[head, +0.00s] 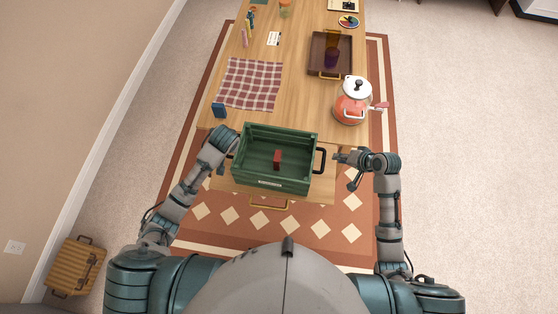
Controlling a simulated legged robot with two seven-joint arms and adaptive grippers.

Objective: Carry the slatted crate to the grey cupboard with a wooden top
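The slatted crate (297,184) is green, with dark handles on its left and right sides and a small red block (278,158) inside. It sits upright at the near end of a long wooden top (292,70). My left gripper (233,153) is at the crate's left side by that handle; its fingers are mostly hidden. My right gripper (344,170) is just right of the crate's right handle, fingers spread, apart from it and empty. I cannot make out a grey cupboard; the sides below the wooden top are hidden.
A red pot (350,108), brown tray (318,56), checked cloth (262,84) and blue object (219,110) lie beyond the crate. A yellow handle (268,204) juts below it. A wooden case (76,268) stands by the left wall. Carpet (470,150) at right is clear.

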